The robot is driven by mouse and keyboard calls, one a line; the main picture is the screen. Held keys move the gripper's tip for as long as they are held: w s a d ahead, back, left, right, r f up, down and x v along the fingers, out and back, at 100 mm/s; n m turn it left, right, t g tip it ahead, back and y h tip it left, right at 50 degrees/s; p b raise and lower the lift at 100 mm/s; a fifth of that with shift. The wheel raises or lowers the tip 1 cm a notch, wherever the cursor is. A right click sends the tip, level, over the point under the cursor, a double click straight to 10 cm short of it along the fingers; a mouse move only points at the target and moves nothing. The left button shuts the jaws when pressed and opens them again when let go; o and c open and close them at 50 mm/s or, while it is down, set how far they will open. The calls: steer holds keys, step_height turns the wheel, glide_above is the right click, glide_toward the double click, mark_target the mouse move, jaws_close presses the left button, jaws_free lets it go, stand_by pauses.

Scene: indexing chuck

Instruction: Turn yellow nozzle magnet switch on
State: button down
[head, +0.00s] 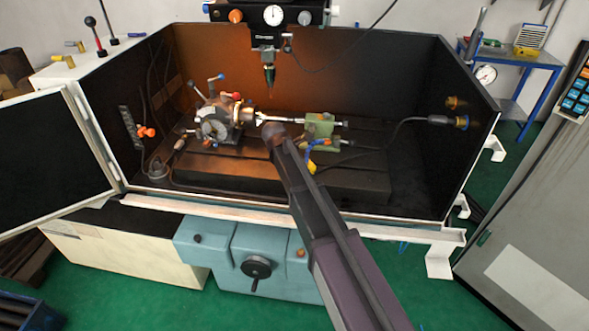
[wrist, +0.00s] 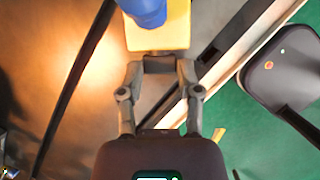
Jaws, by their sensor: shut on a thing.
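The yellow nozzle magnet (wrist: 160,35) is a yellow block at the top of the wrist view, with a blue part (wrist: 146,10) above it. My gripper (wrist: 159,64) is at the block's near edge, with its fingertips close together on a small dark part, which I take to be the switch. The fingers cover most of this part, and its turned position cannot be told. In the head view the yellow magnet (head: 311,167) and blue hose (head: 319,144) show just right of my arm. My gripper is not clearly visible there.
The chuck (head: 216,123) stands left on the machine bed, and a green tailstock (head: 321,126) stands behind the magnet. A spindle tool (head: 269,78) hangs above. Dark walls enclose the bed on the left, back and right.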

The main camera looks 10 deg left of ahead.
steer(key=shift+s+d+f+m+t+y+b, duration=0.15)
steer(key=shift+s+d+m+t+y+b, duration=0.15)
steer(key=shift+t+y, duration=0.3)
steer(key=shift+s+d+f+m+t+y+b, duration=0.1)
steer(key=shift+s+t+y+b, duration=0.1)
steer(key=shift+t+y+b, duration=0.6)
steer(key=shift+t+b, duration=0.05)
steer(key=shift+t, duration=0.45)
steer(key=shift+r+t, duration=0.1)
steer(key=shift+t, duration=0.2)
steer(key=shift+c, duration=1.4)
jaws_free()
steer(key=shift+w, duration=0.1)
steer(key=shift+w+a+r, duration=0.1)
steer(key=shift+w+a, duration=0.05)
